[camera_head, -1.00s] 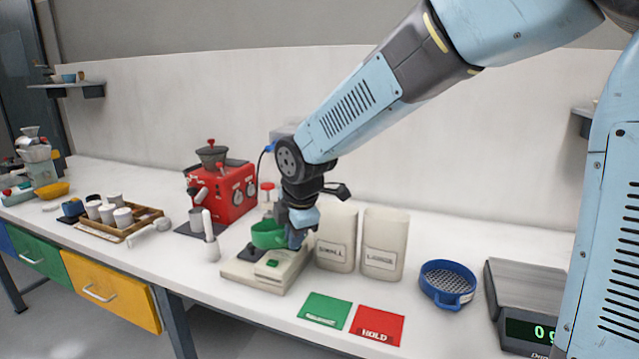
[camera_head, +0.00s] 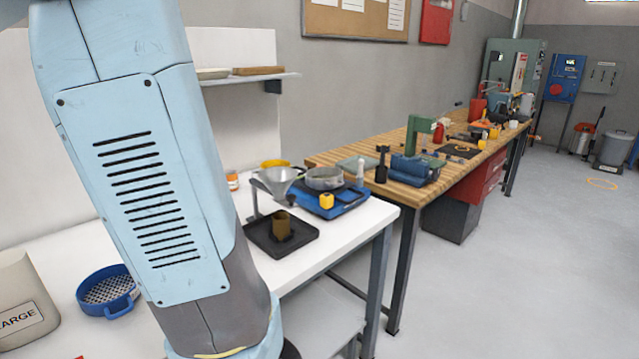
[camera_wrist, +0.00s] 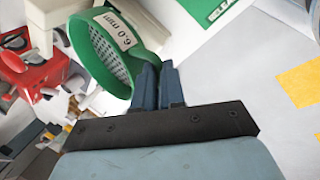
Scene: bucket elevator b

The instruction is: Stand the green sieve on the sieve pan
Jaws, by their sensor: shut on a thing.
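The green sieve (camera_wrist: 145,30) shows in the wrist view, tilted on its side, with its perforated plate and a label reading 6.0 mm facing the camera. My gripper (camera_wrist: 157,78) is shut on the sieve at its lower right edge and holds it up off the bench. In the head view neither the gripper nor the green sieve shows; only part of my arm crosses the left side. I cannot make out the sieve pan for certain in either current view.
In the head view a blue sieve (camera_head: 108,291) lies on the white bench beside a cream LARGE bin (camera_head: 22,305). A funnel stand (camera_head: 277,180) and blue device (camera_head: 345,200) stand farther right. In the wrist view the red machine (camera_wrist: 35,72) is at left and a green card (camera_wrist: 208,10) at top.

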